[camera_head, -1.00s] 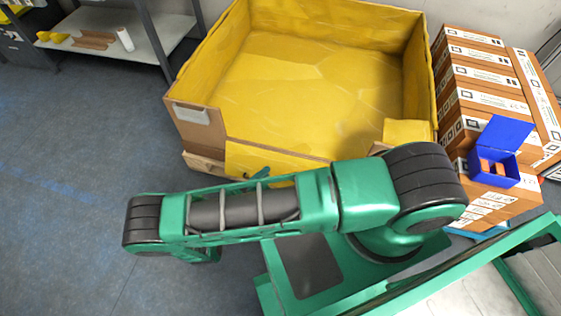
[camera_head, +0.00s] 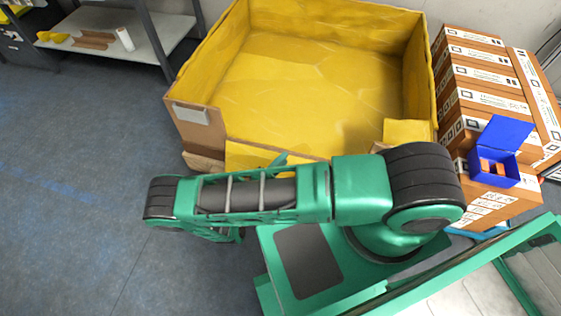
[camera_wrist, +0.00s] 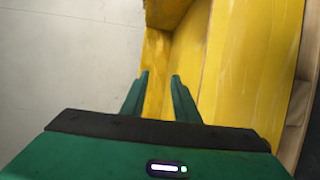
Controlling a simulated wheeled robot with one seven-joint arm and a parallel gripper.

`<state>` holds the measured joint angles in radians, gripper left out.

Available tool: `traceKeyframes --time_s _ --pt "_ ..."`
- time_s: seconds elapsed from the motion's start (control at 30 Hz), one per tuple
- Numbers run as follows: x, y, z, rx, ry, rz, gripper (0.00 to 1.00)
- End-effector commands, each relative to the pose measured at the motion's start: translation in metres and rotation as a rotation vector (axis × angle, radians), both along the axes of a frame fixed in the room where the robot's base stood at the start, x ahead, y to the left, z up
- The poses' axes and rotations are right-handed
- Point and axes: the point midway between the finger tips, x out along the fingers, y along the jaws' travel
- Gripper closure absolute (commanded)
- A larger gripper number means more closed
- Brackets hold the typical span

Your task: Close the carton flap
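A large open carton (camera_head: 178,126), brown outside and yellow inside, stands beyond my arm in the head view. A low yellow flap panel (camera_head: 250,157) shows at its near side, partly hidden by my arm. Another yellow panel (camera_head: 408,132) shows at its near right corner. In the wrist view, a long yellow panel (camera_wrist: 245,70) fills the right of centre, with a brown edge beside it. My gripper (camera_wrist: 162,77) is open, its two green fingers apart, with yellow surface visible beyond them. I cannot tell whether they touch it. The head view mostly hides my gripper behind the arm.
Stacked brown boxes (camera_head: 486,85) stand right of the carton, with an open blue box (camera_head: 509,139) on them. A grey shelf (camera_head: 146,40) holding small items is at the back left. The floor (camera_head: 75,165) at left is clear. A pale wall or floor (camera_wrist: 70,60) fills the wrist view's left.

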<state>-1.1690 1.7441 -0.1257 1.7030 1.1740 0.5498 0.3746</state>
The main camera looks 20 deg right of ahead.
Motion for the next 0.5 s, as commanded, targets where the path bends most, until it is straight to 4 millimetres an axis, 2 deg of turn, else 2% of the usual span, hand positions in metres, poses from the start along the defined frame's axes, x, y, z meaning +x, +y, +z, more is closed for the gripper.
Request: traceKeyframes --time_s 0.33,0.37,0.47,0.5 --pt "0.0020 -0.0038 -0.0003 0.000 0.000 -0.001 0.72" --pt "0.0020 -0.0038 -0.0003 0.000 0.000 -0.001 0.77" --pt "0.0019 -0.0037 -0.0003 0.000 0.000 0.000 1.00" --pt "0.0020 -0.0036 -0.0003 0.000 0.000 0.000 1.00"
